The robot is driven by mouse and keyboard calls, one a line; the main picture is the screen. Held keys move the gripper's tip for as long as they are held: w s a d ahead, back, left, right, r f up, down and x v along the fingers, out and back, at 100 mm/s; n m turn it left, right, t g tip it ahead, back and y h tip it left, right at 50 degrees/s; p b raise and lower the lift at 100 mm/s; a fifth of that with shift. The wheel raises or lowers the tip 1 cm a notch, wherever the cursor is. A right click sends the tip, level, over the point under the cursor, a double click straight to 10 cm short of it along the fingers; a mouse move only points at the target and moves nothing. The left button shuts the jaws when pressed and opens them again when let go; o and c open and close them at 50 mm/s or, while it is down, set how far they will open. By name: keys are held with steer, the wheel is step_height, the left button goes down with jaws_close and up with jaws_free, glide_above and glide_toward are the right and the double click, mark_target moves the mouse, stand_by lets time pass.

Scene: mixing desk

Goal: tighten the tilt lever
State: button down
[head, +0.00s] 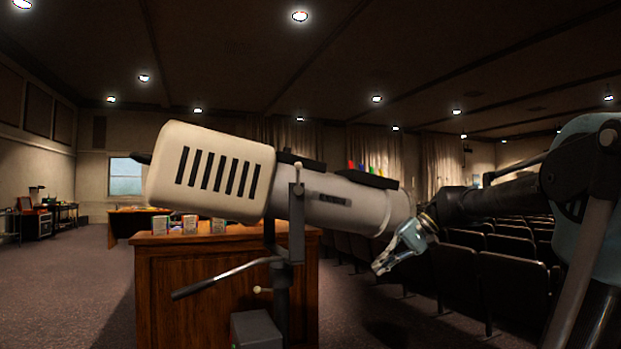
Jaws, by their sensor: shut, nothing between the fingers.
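A large follow spotlight (215,172) with a cream vented rear housing and a grey barrel (335,202) sits in a yoke (297,218) on a stand. A small pale-tipped lever (297,166) shows at the top of the yoke. A long dark-gripped handle (215,280) reaches left from below the yoke, and a small pale knob (262,290) is on the post. I cannot tell for certain which of these is the tilt lever. My gripper (380,268) is shut and empty, pointing down-left below the barrel's front end, well right of the yoke.
A wooden desk (190,290) with several small boxes (190,224) stands behind the spotlight. A dark box (256,330) is at the stand's foot. Coloured tabs (370,166) rise above the barrel. Seat rows (505,275) fill the right; carpet at left is open.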

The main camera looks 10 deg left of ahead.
steer(key=w+a+r+n+g+y, duration=0.1)
steer(key=w+a+r+y, duration=0.2)
steer(key=r, duration=0.4)
steer(key=w+a+r+g+y, duration=0.1)
steer(key=w+a+r, duration=0.25)
steer(key=r, duration=0.25)
steer(key=n+g+y, duration=0.2)
steer(key=n+g, duration=0.1)
steer(key=g, duration=0.1)
glide_toward(298, 174)
steer(key=a, duration=0.6)
steer(key=shift+s+a, duration=0.15)
steer(key=shift+s, duration=0.25)
steer(key=shift+s+a, duration=0.15)
